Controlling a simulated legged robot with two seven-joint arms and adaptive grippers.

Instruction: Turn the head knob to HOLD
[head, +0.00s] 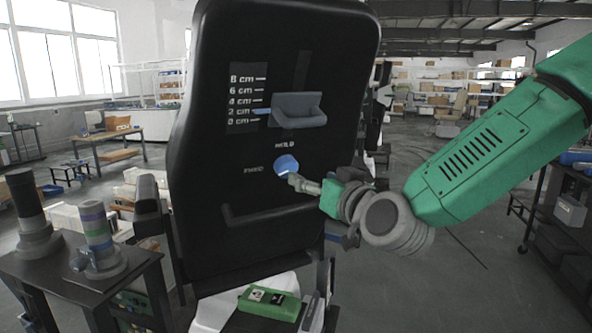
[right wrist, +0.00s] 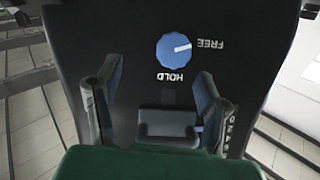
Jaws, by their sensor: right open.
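The head knob (head: 287,165) is a round blue dial on a tall black panel (head: 210,150). HOLD is printed above it and FREE to its left in the head view. In the right wrist view the picture is turned over; the knob (right wrist: 174,50) has a white pointer line aimed at FREE. My right gripper (head: 303,184) is in front of the panel, just right of and below the knob, partly over its edge. In the right wrist view its two fingers (right wrist: 155,92) are spread with nothing between them, and the knob appears beyond them. Contact is not visible. My left gripper is not in view.
A grey ledge (head: 298,108) sticks out of the panel above the knob, beside a 0 to 8 cm scale with a blue marker near 2. A dark bar (head: 270,213) runs below the knob. A green box (head: 270,304) lies below. A side table with two cylinders stands left.

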